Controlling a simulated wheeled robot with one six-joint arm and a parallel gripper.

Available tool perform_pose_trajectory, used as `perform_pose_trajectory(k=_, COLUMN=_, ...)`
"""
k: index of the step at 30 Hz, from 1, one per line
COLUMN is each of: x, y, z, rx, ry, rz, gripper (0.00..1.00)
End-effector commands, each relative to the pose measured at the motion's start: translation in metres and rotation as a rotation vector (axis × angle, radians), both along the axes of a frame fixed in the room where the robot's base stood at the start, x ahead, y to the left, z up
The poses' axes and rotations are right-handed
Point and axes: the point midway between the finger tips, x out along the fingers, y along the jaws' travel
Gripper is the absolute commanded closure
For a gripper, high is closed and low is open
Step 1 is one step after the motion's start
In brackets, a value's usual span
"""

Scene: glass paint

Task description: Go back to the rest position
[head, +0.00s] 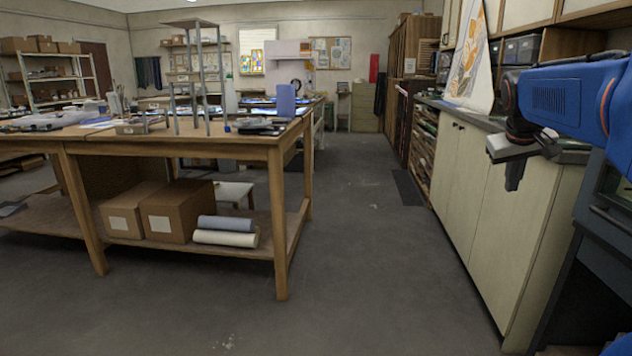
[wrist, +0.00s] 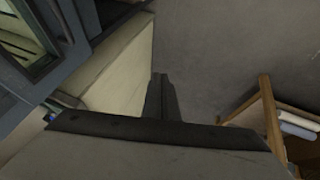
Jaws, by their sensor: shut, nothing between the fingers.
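My gripper (head: 513,175) is at the right of the head view, at the end of my blue arm, and points downward. It hangs near the front edge of the cream cabinet's counter (head: 468,116). In the wrist view my gripper's fingers (wrist: 160,95) are together, with nothing seen between them. Grey floor shows beyond the fingertips.
A cream cabinet (head: 490,200) runs along the right, close to my arm. A wooden workbench (head: 230,143) stands at the left, with cardboard boxes (head: 178,211) and rolls (head: 225,239) on its lower shelf. The grey floor (head: 370,260) between them is clear. A dark mat (head: 407,187) lies beside the cabinets.

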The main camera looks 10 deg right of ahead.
Motion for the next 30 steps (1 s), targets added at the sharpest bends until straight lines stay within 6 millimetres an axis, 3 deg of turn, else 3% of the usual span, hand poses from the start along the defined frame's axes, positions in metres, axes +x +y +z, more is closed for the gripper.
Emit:
perform_pose_trajectory(k=1, x=-0.010, y=0.027, z=-0.009, rx=0.015, ry=-0.004, rz=0.026, gripper=1.00)
perform_pose_trajectory(k=6, x=-0.044, y=0.102, z=-0.044, rx=0.074, ry=-0.011, rz=0.093, gripper=1.00)
perform_pose_trajectory(k=15, x=-0.125, y=0.209, z=-0.120, rx=0.178, ry=-0.008, rz=0.203, gripper=1.00)
perform_pose_trajectory(k=21, x=-0.183, y=0.259, z=-0.177, rx=0.243, ry=0.006, rz=0.267, gripper=1.00)
perform_pose_trajectory(k=24, x=-0.205, y=0.274, z=-0.201, rx=0.268, ry=0.012, rz=0.290, gripper=1.00)
perform_pose_trajectory(k=30, x=-0.228, y=0.287, z=-0.225, rx=0.292, ry=0.022, rz=0.310, gripper=1.00)
